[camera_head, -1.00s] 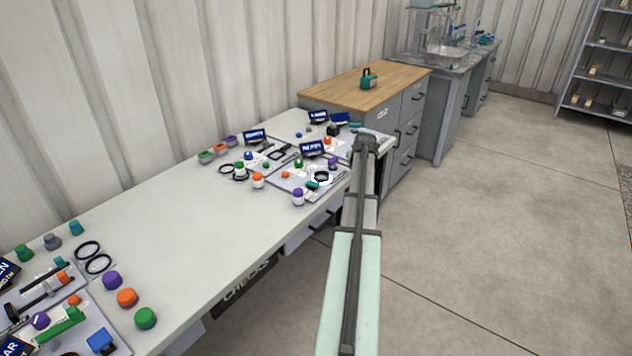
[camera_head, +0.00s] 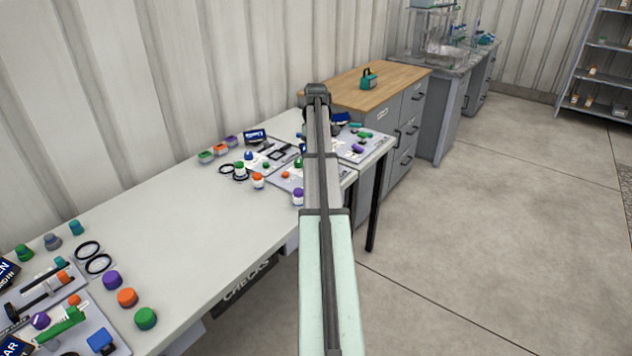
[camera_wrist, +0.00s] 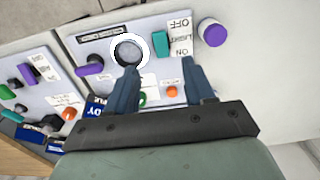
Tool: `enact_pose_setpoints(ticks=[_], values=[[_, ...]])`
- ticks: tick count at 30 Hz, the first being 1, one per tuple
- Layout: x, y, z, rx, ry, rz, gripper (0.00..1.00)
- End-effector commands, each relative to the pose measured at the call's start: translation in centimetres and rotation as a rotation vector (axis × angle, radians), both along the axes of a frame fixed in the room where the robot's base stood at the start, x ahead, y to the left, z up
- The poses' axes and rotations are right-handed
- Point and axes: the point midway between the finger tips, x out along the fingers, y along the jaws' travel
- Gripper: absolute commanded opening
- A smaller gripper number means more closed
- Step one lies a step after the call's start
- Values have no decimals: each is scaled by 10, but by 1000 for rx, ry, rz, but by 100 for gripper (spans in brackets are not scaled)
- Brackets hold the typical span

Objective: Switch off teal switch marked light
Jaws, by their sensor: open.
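The teal switch (camera_wrist: 160,43) stands on a pale grey panel in the wrist view, beside a white label (camera_wrist: 181,36) with the words OFF, LIGHT and ON. OFF is at the label's upper end and ON at its lower end. My gripper (camera_wrist: 160,68) is open and empty. Its two dark fingers point at the panel, with their tips just below the switch in the picture, one to each side. I cannot tell their height above the panel. In the head view my arm hides the switch and my gripper.
Near the switch are a white ring with a grey centre (camera_wrist: 129,51), a purple-topped white jar (camera_wrist: 212,32), an orange button (camera_wrist: 172,92) and purple handles (camera_wrist: 88,71). More panels and coloured knobs lie along the white table (camera_head: 200,215). The table's middle is clear.

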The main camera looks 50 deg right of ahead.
Motion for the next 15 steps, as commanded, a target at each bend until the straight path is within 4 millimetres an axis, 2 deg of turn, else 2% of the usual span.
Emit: enact_pose_setpoints(ticks=[15], values=[[-1,0,-89,1,0,-2,53]])
